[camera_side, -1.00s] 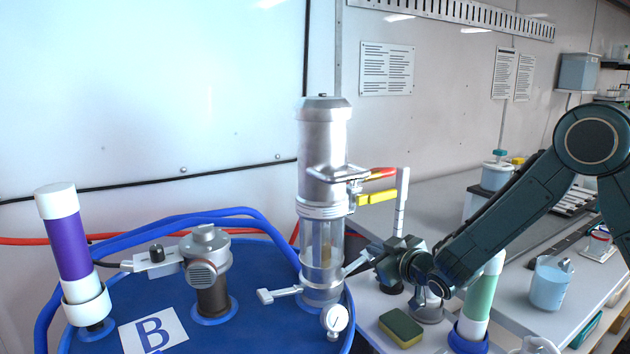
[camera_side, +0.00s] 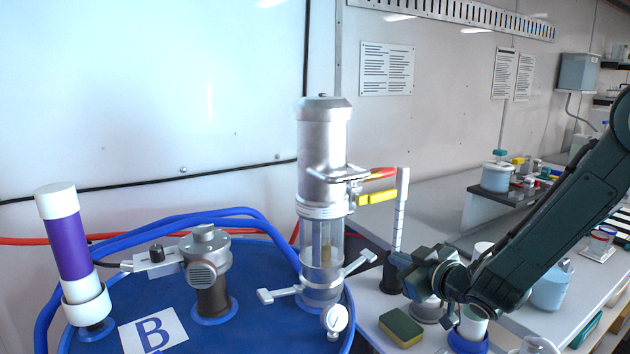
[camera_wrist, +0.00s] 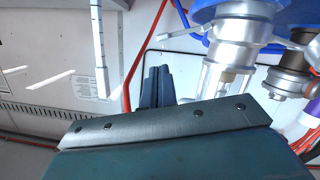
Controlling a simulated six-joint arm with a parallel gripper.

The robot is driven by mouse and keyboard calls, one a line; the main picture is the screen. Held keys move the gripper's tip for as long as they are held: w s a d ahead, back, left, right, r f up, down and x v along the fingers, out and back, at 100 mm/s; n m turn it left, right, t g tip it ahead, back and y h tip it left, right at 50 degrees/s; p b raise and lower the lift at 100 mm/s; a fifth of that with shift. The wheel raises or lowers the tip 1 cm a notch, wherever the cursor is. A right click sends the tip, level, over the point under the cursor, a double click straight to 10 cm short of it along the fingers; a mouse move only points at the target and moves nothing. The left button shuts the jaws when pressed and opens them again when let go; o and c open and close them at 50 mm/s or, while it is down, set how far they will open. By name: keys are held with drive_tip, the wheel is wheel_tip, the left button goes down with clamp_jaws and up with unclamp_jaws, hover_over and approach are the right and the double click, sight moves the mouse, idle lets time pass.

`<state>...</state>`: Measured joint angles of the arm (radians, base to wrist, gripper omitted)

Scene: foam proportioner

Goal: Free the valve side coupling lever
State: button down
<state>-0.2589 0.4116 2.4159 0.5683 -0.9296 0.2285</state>
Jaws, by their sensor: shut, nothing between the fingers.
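The metal cylinder (camera_side: 324,165) with a clear lower section stands on the blue drum lid. Two pale coupling levers stick out at its base: the left lever (camera_side: 279,294) points left, and the right lever (camera_side: 358,263) slants up to the right. Which one is the valve side lever is not marked. My gripper (camera_side: 398,262) is shut and empty, to the right of the right lever and apart from it. In the wrist view its dark blue fingers (camera_wrist: 157,87) show close together, with the cylinder's clear section (camera_wrist: 222,75) to their right.
A red and a yellow handle (camera_side: 376,198) stick out right of the cylinder. A pressure gauge (camera_side: 335,318) is at its base.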

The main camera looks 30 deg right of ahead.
drive_tip(key=shift+v, duration=0.8)
drive_tip(key=s+d+r+m+g+h, duration=0.2)
drive_tip(key=s+d+r+m+g, duration=0.3)
drive_tip(key=s, duration=0.5)
drive_tip(key=s+a+r+n+g+y, duration=0.1)
drive_tip(key=s+g, duration=0.1)
drive_tip(key=s, duration=0.7)
drive_tip(key=s+a+r+n+g+y, duration=0.1)
drive_tip(key=s+r+g+y, duration=0.1)
drive_tip(key=s, duration=0.8)
drive_tip(key=shift+s+g, duration=0.2)
drive_tip(key=shift+g, duration=0.2)
drive_tip(key=shift+w+r, duration=0.1)
